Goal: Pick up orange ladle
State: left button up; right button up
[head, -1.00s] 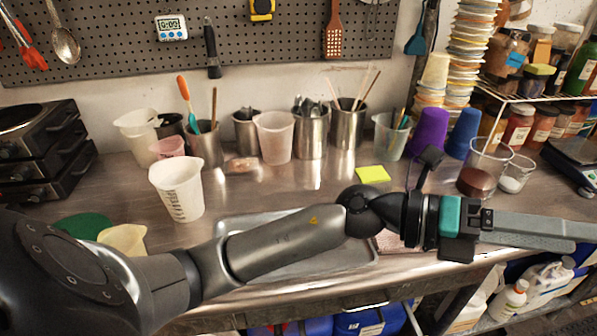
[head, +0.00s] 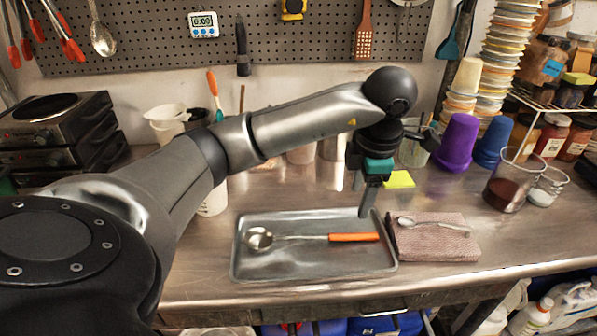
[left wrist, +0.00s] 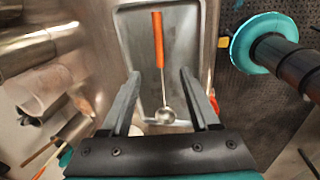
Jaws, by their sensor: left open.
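The orange ladle has an orange handle (head: 354,237) and a shiny metal bowl. It lies in a grey metal tray (head: 300,272), handle to the right, bowl to the left. In the left wrist view the ladle's handle (left wrist: 158,40) points up the picture, and the bowl shows lower, between my fingers. My left gripper (head: 367,210) points down above the tray's back right part, just behind the handle end in the head view. In the left wrist view my left gripper (left wrist: 160,76) has its fingers apart with nothing held. My right gripper is not in view.
A folded pinkish cloth (head: 435,245) with a small metal spoon (head: 425,225) lies right of the tray. Glass beakers (head: 508,185) and purple (head: 455,143) and blue cups stand behind to the right. Hot plates (head: 60,130) are stacked at the left.

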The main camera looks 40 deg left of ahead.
pick_arm(q)
jog(key=b, duration=0.1)
send_over(345, 234)
jog(key=d, duration=0.2)
jog(key=f, duration=0.9)
jog(key=shift+s+a, duration=0.1)
jog(key=shift+s, duration=0.15)
jog(key=shift+w+a+f+b, duration=0.1)
jog(key=shift+a+f, duration=0.15)
jog(key=shift+f, duration=0.7)
jog(key=shift+a+f+b, duration=0.1)
jog(key=shift+a+f, duration=0.15)
jog(key=shift+f, duration=0.65)
jog(key=shift+w+a+f+b, duration=0.1)
jog(key=shift+a+f, duration=0.15)
jog(key=shift+f, duration=0.7)
grip_shut()
